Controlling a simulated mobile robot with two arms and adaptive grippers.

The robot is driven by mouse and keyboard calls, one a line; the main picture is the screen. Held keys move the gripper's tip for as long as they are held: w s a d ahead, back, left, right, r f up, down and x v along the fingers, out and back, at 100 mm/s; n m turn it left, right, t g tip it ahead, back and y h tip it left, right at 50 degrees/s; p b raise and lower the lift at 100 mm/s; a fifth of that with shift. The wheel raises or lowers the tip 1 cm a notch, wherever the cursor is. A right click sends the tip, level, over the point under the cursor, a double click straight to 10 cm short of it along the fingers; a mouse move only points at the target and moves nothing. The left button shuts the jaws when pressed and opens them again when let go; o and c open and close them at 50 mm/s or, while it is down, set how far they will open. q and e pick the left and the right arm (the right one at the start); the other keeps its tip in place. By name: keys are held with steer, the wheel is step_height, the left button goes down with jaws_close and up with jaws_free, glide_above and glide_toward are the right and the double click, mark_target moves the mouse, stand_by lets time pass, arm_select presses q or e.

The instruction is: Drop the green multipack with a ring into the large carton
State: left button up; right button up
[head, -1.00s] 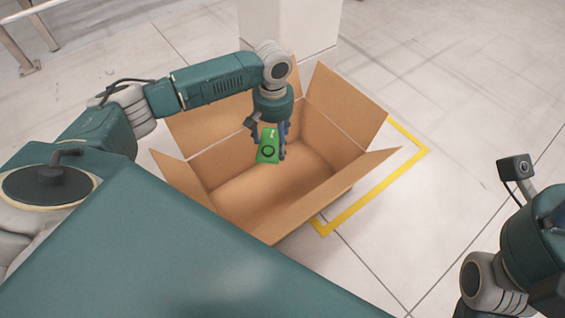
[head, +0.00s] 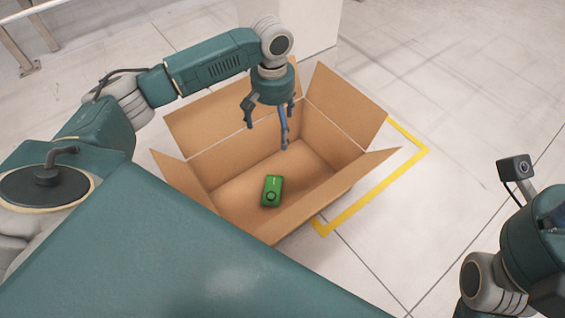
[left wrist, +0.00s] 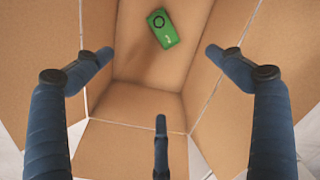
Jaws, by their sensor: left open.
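The green multipack (head: 272,190) with a dark ring on its face lies inside the large open carton (head: 233,201), on the carton's floor toward the near side. It also shows at the top of the left wrist view (left wrist: 163,29), apart from all fingers. My left gripper (head: 272,128) hangs above the carton, fingers spread, open and empty. In the left wrist view the three fingers (left wrist: 160,85) surround only air above the carton. On the right edge of the head view part of my right arm shows, but its gripper is outside the picture.
The carton's flaps stand open and slant outward. Yellow tape (head: 398,175) marks the floor at its right. A white pillar (head: 315,30) stands behind it, and a metal rail (head: 22,45) is at the upper left. The floor at the right is clear.

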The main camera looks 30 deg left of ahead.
arm_select(q)
step_height(320, 180, up, 6)
stand_by(0.6)
